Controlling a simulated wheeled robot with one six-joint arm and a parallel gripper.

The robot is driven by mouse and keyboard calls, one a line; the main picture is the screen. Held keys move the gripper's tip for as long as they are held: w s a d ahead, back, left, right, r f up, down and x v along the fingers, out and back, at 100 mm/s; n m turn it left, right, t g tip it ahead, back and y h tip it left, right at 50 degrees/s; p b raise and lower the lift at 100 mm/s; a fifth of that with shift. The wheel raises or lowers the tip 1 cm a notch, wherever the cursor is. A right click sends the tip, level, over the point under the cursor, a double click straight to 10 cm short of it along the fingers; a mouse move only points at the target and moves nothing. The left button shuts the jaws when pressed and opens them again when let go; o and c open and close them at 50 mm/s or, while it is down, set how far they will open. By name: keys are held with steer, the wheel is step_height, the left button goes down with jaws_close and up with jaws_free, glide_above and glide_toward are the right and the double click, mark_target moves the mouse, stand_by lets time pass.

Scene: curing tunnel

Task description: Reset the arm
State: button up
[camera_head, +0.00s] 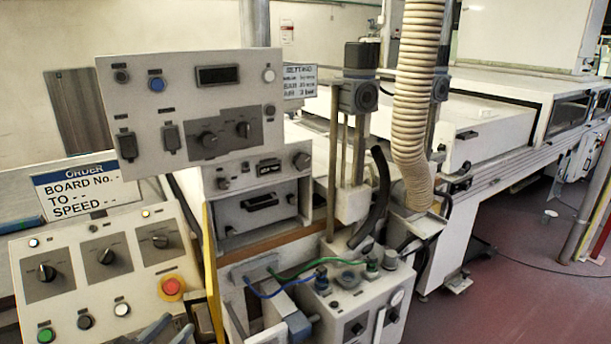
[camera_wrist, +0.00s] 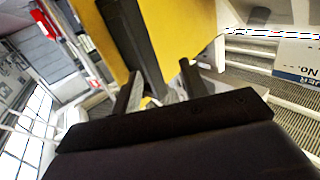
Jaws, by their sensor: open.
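My gripper (camera_wrist: 158,92) shows in the wrist view with its two dark fingers apart and nothing between the tips. A yellow panel (camera_wrist: 180,35) with a dark strip stands beyond the fingers. Whether the fingers touch it I cannot tell. In the head view, grey-blue finger-like tips show at the bottom edge, in front of the control panel (camera_head: 75,265) with its knobs and red stop button (camera_head: 171,287). They look like my gripper. The rest of my arm is out of the head view.
The order sign (camera_head: 88,190) stands above the control panel; part of it shows in the wrist view (camera_wrist: 298,62). A grey switch box (camera_head: 190,105), a ribbed hose (camera_head: 412,100) and a valve box (camera_head: 355,300) crowd the middle. Open floor (camera_head: 500,280) lies to the right.

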mark_target(189, 318)
steer(key=w+d, duration=0.2)
steer(key=w, duration=0.1)
steer(key=shift+w+d, duration=0.15)
steer(key=shift+d, duration=0.05)
steer(key=shift+a, duration=0.15)
